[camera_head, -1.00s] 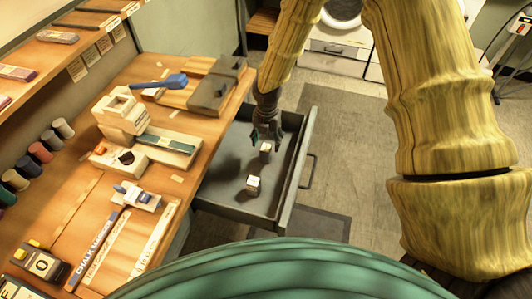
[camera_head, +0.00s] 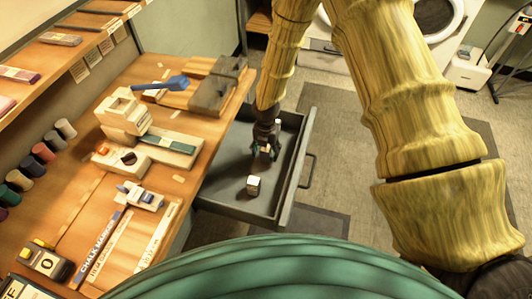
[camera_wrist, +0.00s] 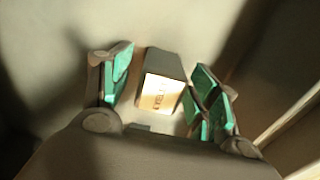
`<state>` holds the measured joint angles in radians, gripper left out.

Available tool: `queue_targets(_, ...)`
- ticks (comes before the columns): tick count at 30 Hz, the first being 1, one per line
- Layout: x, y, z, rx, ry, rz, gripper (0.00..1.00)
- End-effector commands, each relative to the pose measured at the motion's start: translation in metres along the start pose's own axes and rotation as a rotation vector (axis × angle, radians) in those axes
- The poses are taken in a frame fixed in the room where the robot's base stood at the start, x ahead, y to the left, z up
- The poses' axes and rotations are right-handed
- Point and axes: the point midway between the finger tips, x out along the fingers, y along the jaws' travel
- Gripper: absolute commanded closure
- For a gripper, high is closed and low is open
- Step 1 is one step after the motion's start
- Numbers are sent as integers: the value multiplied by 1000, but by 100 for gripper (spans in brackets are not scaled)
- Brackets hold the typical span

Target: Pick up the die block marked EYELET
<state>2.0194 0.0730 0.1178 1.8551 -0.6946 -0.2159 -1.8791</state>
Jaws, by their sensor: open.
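The die block marked EYELET (camera_wrist: 160,92) is a small dark block with a pale lettered face. In the wrist view it lies between the green pads of my open gripper (camera_wrist: 163,95), with a gap showing on each side. In the head view my gripper (camera_head: 266,148) points down into the open drawer (camera_head: 225,178), around the farther of two blocks, whose pale top (camera_head: 266,149) is partly hidden by the fingers. A second block (camera_head: 254,185) with a pale top stands nearer in the drawer; its marking is too small to read.
The drawer's grey walls (camera_head: 292,175) rise close to my gripper on the right and far sides. A wooden bench (camera_head: 85,215) with tools, rulers and several spools (camera_head: 43,152) lies to the left. The drawer floor around the nearer block is clear.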

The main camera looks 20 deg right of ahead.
Motion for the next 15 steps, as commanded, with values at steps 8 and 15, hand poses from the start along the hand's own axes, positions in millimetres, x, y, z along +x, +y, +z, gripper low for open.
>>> queue_targets(8,0,0,0,0,0,0,67)
queue_targets(15,0,0,0,0,0,0,95)
